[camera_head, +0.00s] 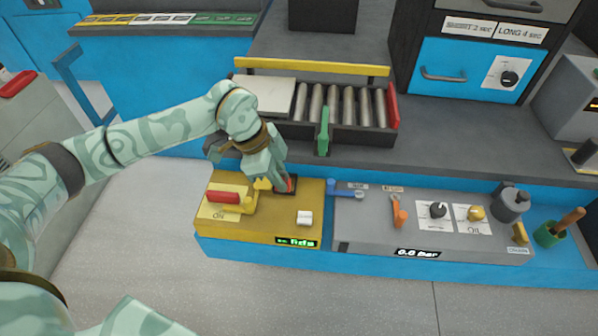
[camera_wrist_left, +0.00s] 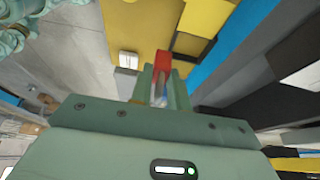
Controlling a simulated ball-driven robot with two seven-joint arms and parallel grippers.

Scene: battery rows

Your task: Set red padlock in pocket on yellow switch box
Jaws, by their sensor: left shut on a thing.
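The yellow switch box (camera_head: 262,228) sits on the blue-edged counter, with a red-handled switch lever (camera_head: 223,197) on its left part and a green display on its front. My left gripper (camera_head: 282,178) points down at the back right part of the box and is shut on the red padlock (camera_head: 291,184). A dark pocket edge shows around the padlock, but I cannot tell whether it is inside or just above. In the left wrist view the red padlock (camera_wrist_left: 163,61) shows between the fingers, with the yellow box (camera_wrist_left: 148,28) beyond. My right gripper is not in view.
A white button (camera_head: 304,218) stands on the box's front right. The grey panel (camera_head: 370,237) to the right carries a blue lever (camera_head: 345,191), an orange lever (camera_head: 400,215) and knobs. Behind is a roller tray (camera_head: 340,134) with a green upright handle (camera_head: 323,131).

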